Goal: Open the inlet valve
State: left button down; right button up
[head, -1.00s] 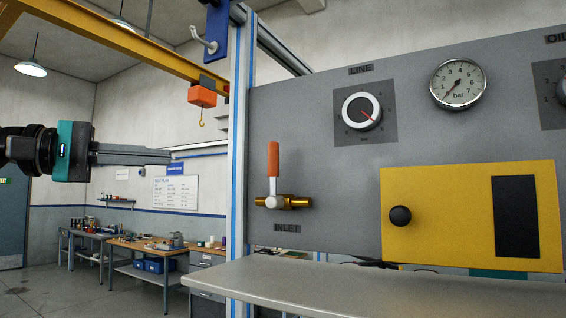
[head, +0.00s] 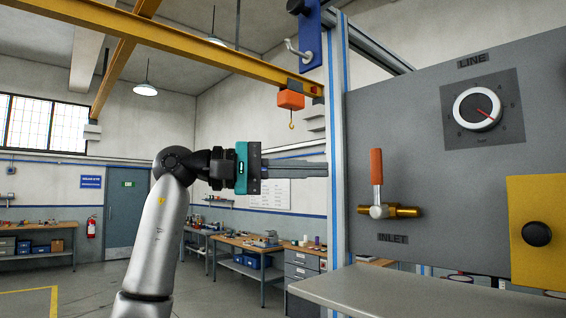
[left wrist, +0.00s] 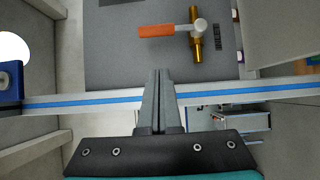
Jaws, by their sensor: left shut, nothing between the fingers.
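The inlet valve has an orange lever (head: 376,166) standing upright, across its horizontal brass body (head: 404,211), above the INLET label (head: 392,238) on the grey panel. In the left wrist view the orange lever (left wrist: 156,30) points left from the brass body (left wrist: 196,38). My left gripper (head: 326,169) is shut and empty. Its tips show left of the lever at about lever height, apart from it. In the left wrist view the shut fingers (left wrist: 160,72) point toward the panel, below the lever in the picture. My right gripper is not in view.
A blue-striped upright post (head: 339,140) stands at the panel's left edge, close to my fingertips. A grey shelf (head: 420,295) juts out below the valve. The LINE dial (head: 477,109) and a yellow plate with a black knob (head: 537,234) are to the right.

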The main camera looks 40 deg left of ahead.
aim_at(377, 179)
pick_arm(q)
jog(key=d, duration=0.1)
jog(key=w+d, duration=0.1)
jog(key=d, duration=0.1)
jog(key=w+d, duration=0.1)
jog(key=d, duration=0.1)
jog(key=shift+w+d+p, duration=0.15)
jog(key=shift+d+p, duration=0.05)
jog(key=shift+p, duration=0.2)
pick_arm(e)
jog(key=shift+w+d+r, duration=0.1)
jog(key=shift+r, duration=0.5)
pick_arm(q)
jog(key=shift+r, duration=0.1)
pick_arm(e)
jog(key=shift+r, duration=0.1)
pick_arm(q)
jog(key=shift+d+m+p, duration=0.2)
jog(key=shift+m+p, duration=0.15)
jog(key=shift+m, duration=0.05)
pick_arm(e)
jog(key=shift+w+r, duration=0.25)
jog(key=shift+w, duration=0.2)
